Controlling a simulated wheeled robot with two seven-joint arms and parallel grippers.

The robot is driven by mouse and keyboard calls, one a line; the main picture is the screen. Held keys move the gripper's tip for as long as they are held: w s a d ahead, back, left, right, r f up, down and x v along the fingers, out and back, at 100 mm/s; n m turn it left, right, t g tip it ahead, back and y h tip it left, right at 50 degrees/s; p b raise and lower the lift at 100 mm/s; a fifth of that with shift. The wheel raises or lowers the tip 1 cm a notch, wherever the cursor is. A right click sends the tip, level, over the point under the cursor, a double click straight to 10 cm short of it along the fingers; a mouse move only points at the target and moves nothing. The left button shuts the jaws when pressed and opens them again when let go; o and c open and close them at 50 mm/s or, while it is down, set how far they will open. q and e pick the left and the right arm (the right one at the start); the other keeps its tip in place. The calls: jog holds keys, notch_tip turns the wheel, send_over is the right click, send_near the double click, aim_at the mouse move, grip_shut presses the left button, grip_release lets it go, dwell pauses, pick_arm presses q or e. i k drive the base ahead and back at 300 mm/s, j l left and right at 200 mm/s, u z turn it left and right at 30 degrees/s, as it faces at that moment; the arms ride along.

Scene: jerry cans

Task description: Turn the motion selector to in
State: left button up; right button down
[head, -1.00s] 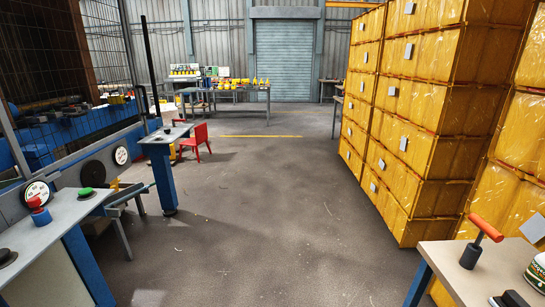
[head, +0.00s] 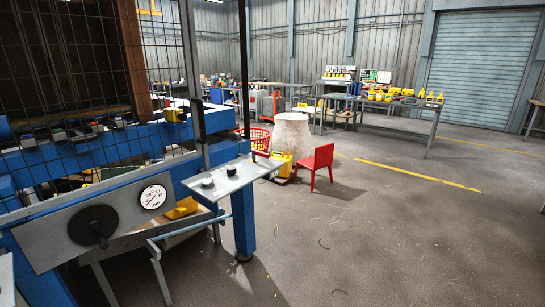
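A grey control plate (head: 255,171) on a blue post carries two small dark knobs, a nearer one (head: 208,183) and a farther one (head: 231,169). A grey side panel (head: 50,242) at the lower left holds a large black round dial or wheel (head: 93,226) and a white gauge (head: 153,197). I cannot read any label, so I cannot tell which of these is the motion selector or how it is set. Neither of my grippers is in view.
The blue machine (head: 165,130) with its mesh guard fills the left. A grey rail (head: 185,232) juts out below the panel. A red chair (head: 316,167), a pale round container (head: 291,135) and a red basket (head: 256,138) stand beyond. The floor (head: 400,240) at right is clear.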

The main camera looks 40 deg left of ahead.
aim_at(230, 170)
jog(key=i+u, duration=0.2)
jog(key=i, duration=0.3)
jog(key=i+l+u, duration=0.2)
jog(key=i, duration=0.3)
jog(key=i+l+u, duration=0.25)
jog(key=i, duration=0.2)
jog(key=j, duration=0.1)
